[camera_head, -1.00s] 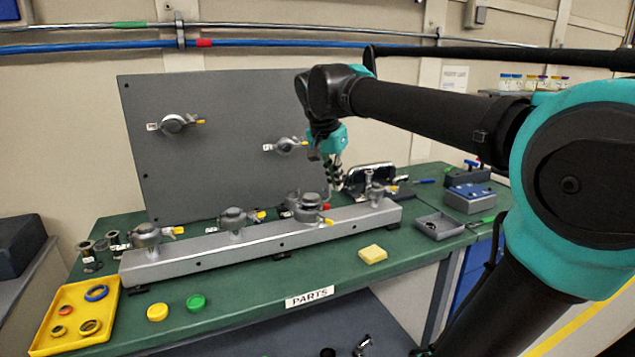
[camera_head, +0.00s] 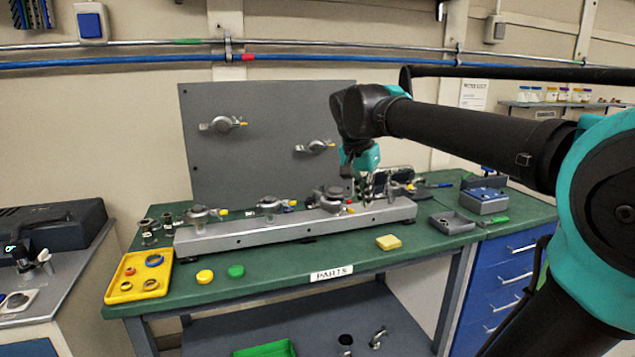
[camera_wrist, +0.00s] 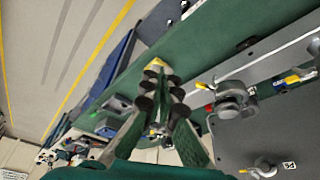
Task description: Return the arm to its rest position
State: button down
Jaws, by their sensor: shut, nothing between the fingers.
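My arm reaches in from the right in the head view, over the green workbench (camera_head: 290,277). My gripper hangs at its end above the right part of the long grey rail (camera_head: 285,233); its fingers are small and partly lost against the things behind. In the wrist view my gripper (camera_wrist: 158,95) shows its green fingers with dark pads close together, shut and empty. A clamp fitting (camera_wrist: 232,98) on the rail lies to the right of the fingers there.
A grey panel (camera_head: 270,140) with two clamps stands behind the rail. A yellow tray (camera_head: 122,290) with rings is at front left, a yellow block (camera_head: 389,242) at the front. A small grey tray (camera_head: 452,222) and a blue-grey box (camera_head: 484,200) are at right. The floor is clear in the wrist view.

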jog(key=s+d+f+n, duration=0.2)
jog(key=s+f, duration=0.3)
jog(key=f, duration=0.5)
jog(key=s+d+f+n+y, duration=0.1)
jog(key=s+f, duration=0.4)
jog(key=f, duration=0.5)
jog(key=s+d+f+n+t+y, duration=0.1)
jog(key=s+d+f+n, duration=0.3)
jog(key=f, duration=0.7)
jog(key=shift+s+n, duration=0.5)
jog(key=shift+s, duration=0.05)
